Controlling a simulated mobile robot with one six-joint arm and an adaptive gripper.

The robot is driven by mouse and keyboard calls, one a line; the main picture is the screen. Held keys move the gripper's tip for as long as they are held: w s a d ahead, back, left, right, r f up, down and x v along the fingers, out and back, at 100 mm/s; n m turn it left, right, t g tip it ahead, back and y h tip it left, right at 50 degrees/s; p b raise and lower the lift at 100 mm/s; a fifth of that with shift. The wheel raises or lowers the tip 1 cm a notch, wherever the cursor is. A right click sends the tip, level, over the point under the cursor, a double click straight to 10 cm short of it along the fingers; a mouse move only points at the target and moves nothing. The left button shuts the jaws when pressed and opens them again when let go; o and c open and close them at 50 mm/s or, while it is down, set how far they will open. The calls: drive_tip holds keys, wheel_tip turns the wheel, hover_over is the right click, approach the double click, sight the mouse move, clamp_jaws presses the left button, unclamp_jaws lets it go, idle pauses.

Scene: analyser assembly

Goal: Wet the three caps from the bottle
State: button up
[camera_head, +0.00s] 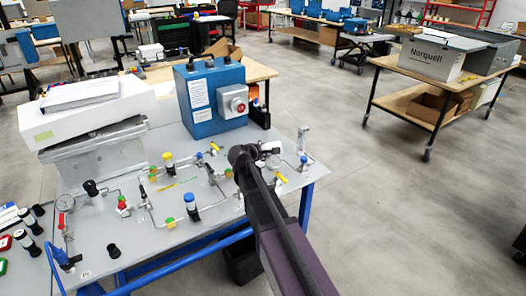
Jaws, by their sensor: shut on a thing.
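My gripper (272,158) is at the end of my dark arm, over the right part of the grey panel table (225,215). It is shut, with its fingers small and partly hidden by my wrist. A pale, slim upright thing that looks like the bottle (303,138) shows just right of it; their contact is hard to make out. Small coloured caps or fittings sit along the panel's tubing: a yellow-green one (170,222), an orange-green one (153,172) and another (228,172). I cannot tell whether any of them is wet.
A blue box with a red knob (212,95) stands at the panel's back. A white case (95,110) is at back left. Dark vials (30,220) lie at the left edge. Open floor (400,220) lies right, before a cart with a Norquell box (430,62).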

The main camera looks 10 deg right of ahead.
drive_tip(key=shift+f+b, duration=0.85)
drive_tip(key=shift+f, duration=0.3)
drive_tip(key=shift+f, duration=0.1)
idle(1.3)
wheel_tip(320, 180, up, 5)
drive_tip(key=p, duration=0.5)
drive_tip(key=shift+a, duration=0.1)
idle(0.6)
